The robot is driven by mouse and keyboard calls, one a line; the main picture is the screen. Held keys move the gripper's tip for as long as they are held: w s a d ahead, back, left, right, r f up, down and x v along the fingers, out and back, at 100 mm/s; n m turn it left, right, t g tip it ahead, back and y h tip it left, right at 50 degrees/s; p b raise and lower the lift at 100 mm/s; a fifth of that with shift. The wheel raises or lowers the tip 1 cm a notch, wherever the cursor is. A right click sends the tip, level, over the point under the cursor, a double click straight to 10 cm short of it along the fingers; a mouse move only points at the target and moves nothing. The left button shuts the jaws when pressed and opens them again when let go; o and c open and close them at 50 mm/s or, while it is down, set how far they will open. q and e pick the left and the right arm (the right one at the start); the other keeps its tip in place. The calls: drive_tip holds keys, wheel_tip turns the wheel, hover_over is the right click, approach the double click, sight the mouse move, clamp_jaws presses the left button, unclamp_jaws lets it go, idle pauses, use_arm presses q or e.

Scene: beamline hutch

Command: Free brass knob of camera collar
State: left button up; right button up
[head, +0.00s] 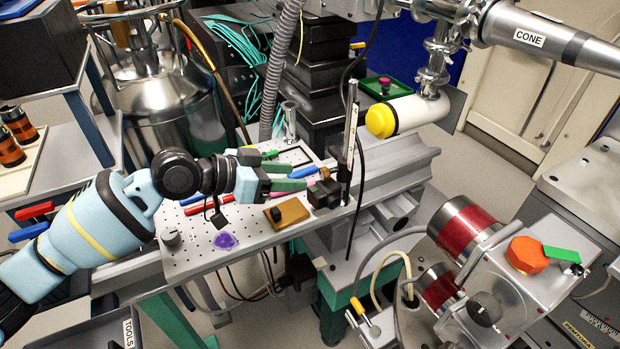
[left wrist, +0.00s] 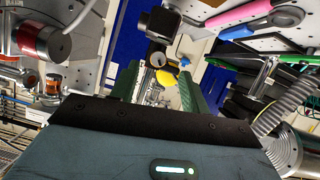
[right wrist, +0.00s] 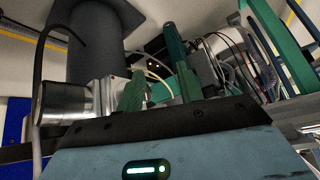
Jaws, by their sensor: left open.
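The black camera block (head: 324,193) sits at the upright post (head: 350,140) beyond the bench plate's right end. My left gripper (head: 309,178) is open, with its fingers pointing right toward the post and just short of it. Nothing is held. In the head view I cannot make out the brass knob. My right gripper (right wrist: 152,55) shows only in its wrist view, fingers apart and empty.
The perforated bench plate (head: 190,262) carries coloured tools, a brown block (head: 287,213) and a purple item (head: 226,241). A yellow-capped tube (head: 405,115) hangs behind the post. Red-banded cylinders (head: 467,222) stand front right. A black cable hangs beside the post.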

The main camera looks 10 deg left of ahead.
sight(322, 173)
use_arm(q)
drive_tip(key=shift+w+d+f+m+t+y+p, duration=0.3)
drive_tip(key=shift+w+d+m+p, duration=0.25)
drive_tip(key=shift+d+p, duration=0.35)
drive_tip(key=shift+w+d+f+m+t+y+p, duration=0.15)
drive_tip(key=shift+w+d+m+t+p, duration=0.35)
drive_tip(key=shift+d, duration=0.55)
drive_tip(key=shift+w+d+f+m+t+y+p, duration=0.25)
drive_tip(key=shift+w+d+m+p, duration=0.35)
drive_tip(key=shift+d+p, duration=0.4)
use_arm(e)
wheel_tip(322, 173, up, 6)
drive_tip(key=w, duration=0.2)
drive_tip(key=shift+w+d+r+t, duration=0.2)
drive_tip(key=shift+w+r+t, duration=0.1)
drive_tip(key=shift+t, duration=0.1)
